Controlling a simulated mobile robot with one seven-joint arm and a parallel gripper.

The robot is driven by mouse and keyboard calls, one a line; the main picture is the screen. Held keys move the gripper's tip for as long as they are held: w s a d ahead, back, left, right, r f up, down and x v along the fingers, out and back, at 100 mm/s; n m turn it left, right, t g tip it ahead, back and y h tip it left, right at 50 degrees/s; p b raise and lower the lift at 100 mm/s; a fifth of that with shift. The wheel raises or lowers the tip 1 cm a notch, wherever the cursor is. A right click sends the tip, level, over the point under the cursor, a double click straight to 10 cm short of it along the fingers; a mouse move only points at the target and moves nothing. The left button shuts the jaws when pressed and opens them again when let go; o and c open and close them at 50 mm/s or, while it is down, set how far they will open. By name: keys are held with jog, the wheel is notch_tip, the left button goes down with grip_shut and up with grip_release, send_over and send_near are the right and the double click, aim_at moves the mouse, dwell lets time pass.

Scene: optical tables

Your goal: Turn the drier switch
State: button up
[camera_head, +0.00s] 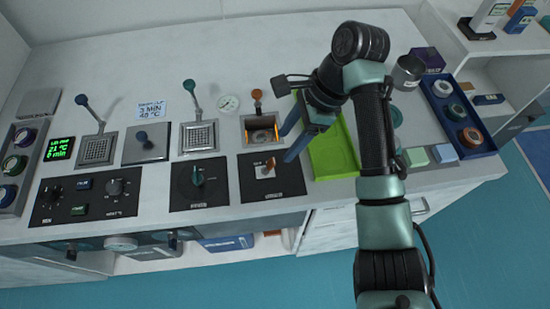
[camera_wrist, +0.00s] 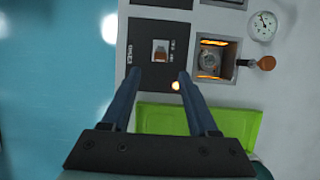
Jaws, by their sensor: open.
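The drier switch (camera_head: 268,168) is a small orange-and-white rocker on a black panel (camera_head: 290,187) at the front right of the bench. In the wrist view the switch (camera_wrist: 161,50) sits on its panel (camera_wrist: 150,28), just beyond the fingertips and roughly centred between them. My gripper (camera_head: 285,147) is open and empty, its two blue fingers angled down beside the panel's upper right. In the wrist view my gripper (camera_wrist: 159,73) has its fingertips overlapping the panel's near part. I cannot tell the height gap. A small yellow light (camera_wrist: 176,86) shows near the right finger.
A glowing square well (camera_head: 262,131) with an orange-knobbed lever (camera_head: 257,95) lies behind the panel. A green tray (camera_head: 332,158) is to the right, under my arm. A round gauge (camera_head: 228,103) stands behind.

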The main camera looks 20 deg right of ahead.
aim_at(273, 161)
jog(key=x, duration=0.7)
jog(key=shift+f, duration=0.1)
grip_shut()
